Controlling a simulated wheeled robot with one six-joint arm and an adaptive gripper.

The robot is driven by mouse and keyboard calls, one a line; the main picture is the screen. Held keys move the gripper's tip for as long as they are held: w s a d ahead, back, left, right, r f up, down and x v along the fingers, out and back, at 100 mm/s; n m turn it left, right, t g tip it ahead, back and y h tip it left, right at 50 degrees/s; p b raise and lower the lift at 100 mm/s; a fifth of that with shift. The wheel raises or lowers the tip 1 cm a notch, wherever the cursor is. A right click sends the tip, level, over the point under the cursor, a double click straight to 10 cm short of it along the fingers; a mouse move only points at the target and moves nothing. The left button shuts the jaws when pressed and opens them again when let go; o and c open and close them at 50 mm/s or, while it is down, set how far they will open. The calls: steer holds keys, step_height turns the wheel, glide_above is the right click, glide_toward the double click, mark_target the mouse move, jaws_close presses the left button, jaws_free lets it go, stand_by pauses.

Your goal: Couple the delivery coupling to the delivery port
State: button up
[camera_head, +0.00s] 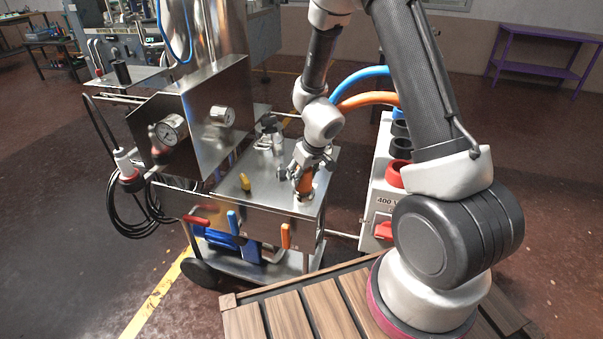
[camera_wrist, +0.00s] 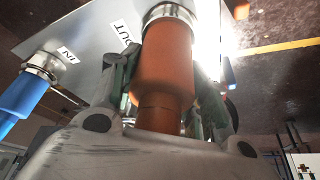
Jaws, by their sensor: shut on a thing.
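The delivery coupling is an orange cylinder (camera_wrist: 164,70) held between the two fingers of my gripper (camera_wrist: 165,95). It also shows as a small orange part (camera_head: 305,185) below my gripper (camera_head: 304,168) in the head view, over the right part of the machine's steel top. In the wrist view its far end meets a metal collar (camera_wrist: 170,13) beside the OUT label (camera_wrist: 125,32), at the delivery port. It looks in line with the collar. The collar's far side is cut off by the frame edge, so I cannot tell whether the coupling is fully seated or locked.
A blue coupling (camera_wrist: 22,93) sits at a metal collar (camera_wrist: 41,64) by the IN label (camera_wrist: 67,54). Blue (camera_head: 358,76) and orange (camera_head: 366,98) hoses arch behind my arm.

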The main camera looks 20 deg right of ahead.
steer(key=shift+f, duration=0.1)
stand_by(0.3)
steer(key=o, duration=1.4)
steer(key=v, duration=1.2)
steer(key=s+m+g, duration=0.1)
steer(key=s+g, duration=0.2)
steer(key=s, duration=0.5)
steer(key=s+d+r+m+t, duration=0.1)
steer(key=s+d+r, duration=0.2)
steer(key=s+r, duration=0.2)
steer(key=s+d+r+t+h, duration=0.1)
steer(key=s+d+r, duration=0.3)
steer(key=r, duration=0.5)
steer(key=s+d+r+m, duration=0.1)
steer(key=s+d+r, duration=0.2)
steer(key=s+r, duration=0.3)
steer(key=shift+s+d+r+m+t, duration=0.3)
steer(key=shift+s+r+t, duration=0.1)
steer(key=shift+r, duration=0.2)
